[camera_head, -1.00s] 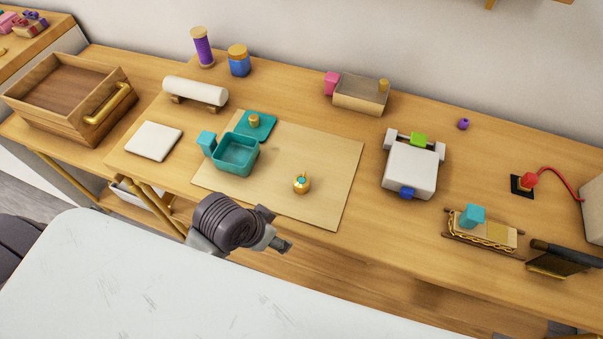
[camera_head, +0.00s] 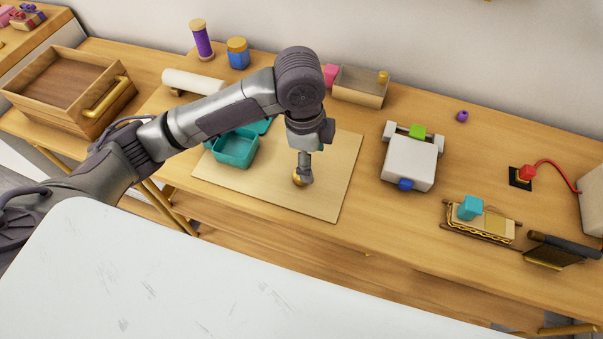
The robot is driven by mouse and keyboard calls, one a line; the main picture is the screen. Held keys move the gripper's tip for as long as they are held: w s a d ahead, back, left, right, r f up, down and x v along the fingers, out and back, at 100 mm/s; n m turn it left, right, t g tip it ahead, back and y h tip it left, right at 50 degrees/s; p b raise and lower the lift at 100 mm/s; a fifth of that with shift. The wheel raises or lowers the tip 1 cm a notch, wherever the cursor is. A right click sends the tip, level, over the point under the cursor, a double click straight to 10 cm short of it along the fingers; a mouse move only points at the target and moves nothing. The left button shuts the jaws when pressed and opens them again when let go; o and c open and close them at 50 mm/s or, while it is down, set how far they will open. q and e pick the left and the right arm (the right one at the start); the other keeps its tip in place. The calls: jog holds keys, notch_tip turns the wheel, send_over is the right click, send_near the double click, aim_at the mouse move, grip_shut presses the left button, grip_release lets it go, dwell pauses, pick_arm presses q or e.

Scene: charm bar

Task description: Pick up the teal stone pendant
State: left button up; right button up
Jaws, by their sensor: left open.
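The pendant (camera_head: 297,180), a small gold piece, lies on the pale mat (camera_head: 332,195) on the wooden table. Its teal stone is hidden now by my gripper. My left arm reaches in from the left, and my left gripper (camera_head: 303,176) points down right at the pendant. The gripper is open. Whether its fingers stand around the pendant or touch it, I cannot tell from this angle. My right gripper is not in view.
A teal open box (camera_head: 236,150) stands on the mat, left of the gripper. A white device (camera_head: 408,163) stands to the right. A wooden box (camera_head: 361,86) is behind. A white surface (camera_head: 220,275) fills the front. The mat's right part is clear.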

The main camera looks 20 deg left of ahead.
pick_arm(q)
jog(key=w+a+r+y, duration=0.1)
jog(key=w+a+r, duration=0.1)
jog(key=a+r, duration=0.1)
jog(key=shift+m, duration=0.5)
jog(key=f, duration=0.5)
jog(key=f+p, duration=0.1)
jog(key=f, duration=0.2)
jog(key=shift+s+a+f, duration=0.1)
jog(key=shift+s+f, duration=0.1)
jog(key=shift+s, duration=0.05)
jog(key=shift+w+f+p, duration=0.2)
jog(key=shift+f+p, duration=0.2)
jog(key=shift+f, duration=0.95)
jog(key=shift+w+f+p, duration=0.15)
jog(key=shift+f+p, duration=0.2)
jog(key=shift+f, duration=0.95)
jog(key=c, duration=1.3)
jog(key=shift+o, duration=0.2)
